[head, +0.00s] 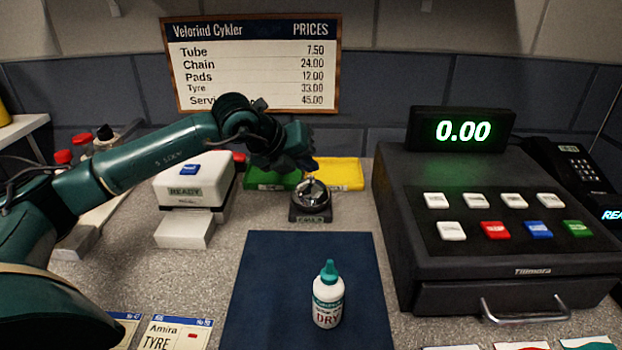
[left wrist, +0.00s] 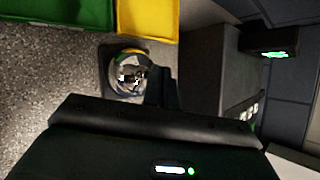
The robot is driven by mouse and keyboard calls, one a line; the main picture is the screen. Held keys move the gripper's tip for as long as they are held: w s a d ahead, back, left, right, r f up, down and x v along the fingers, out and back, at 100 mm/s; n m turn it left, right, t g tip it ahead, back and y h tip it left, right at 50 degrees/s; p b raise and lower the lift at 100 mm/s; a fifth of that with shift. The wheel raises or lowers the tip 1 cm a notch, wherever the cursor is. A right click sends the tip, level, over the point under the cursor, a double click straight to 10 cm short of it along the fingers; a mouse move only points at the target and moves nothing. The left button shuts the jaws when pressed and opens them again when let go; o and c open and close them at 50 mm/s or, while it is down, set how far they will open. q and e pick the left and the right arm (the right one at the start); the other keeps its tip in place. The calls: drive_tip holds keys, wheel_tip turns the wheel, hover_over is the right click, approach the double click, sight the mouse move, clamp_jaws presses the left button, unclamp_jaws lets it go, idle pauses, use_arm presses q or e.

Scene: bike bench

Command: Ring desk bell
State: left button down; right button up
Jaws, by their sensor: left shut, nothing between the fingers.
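The desk bell (head: 312,205) is a shiny silver dome on a dark square base, standing on the grey counter behind the blue mat. My left gripper (head: 306,166) is shut and empty, with its fingertips just above the top of the bell. I cannot tell whether they touch it. In the left wrist view the bell dome (left wrist: 128,76) shows just beyond the dark gripper body, which hides part of it. My right gripper is not in view.
A cash register (head: 480,215) stands at the right. A white READY box (head: 194,185) is left of the bell. Green (head: 262,182) and yellow (head: 346,174) trays lie behind it. A white bottle (head: 327,300) stands on the blue mat (head: 270,270). A price board (head: 250,62) is at the back.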

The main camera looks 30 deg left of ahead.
use_arm(q)
drive_tip(key=shift+f+b, duration=0.5)
drive_tip(key=shift+b, duration=0.1)
idle(0.7)
drive_tip(key=shift+r, duration=0.2)
drive_tip(key=shift+r+p, duration=0.45)
drive_tip(key=shift+r, duration=0.35)
wheel_tip(320, 180, up, 6)
drive_tip(key=p, duration=0.3)
idle(0.4)
idle(0.9)
idle(0.9)
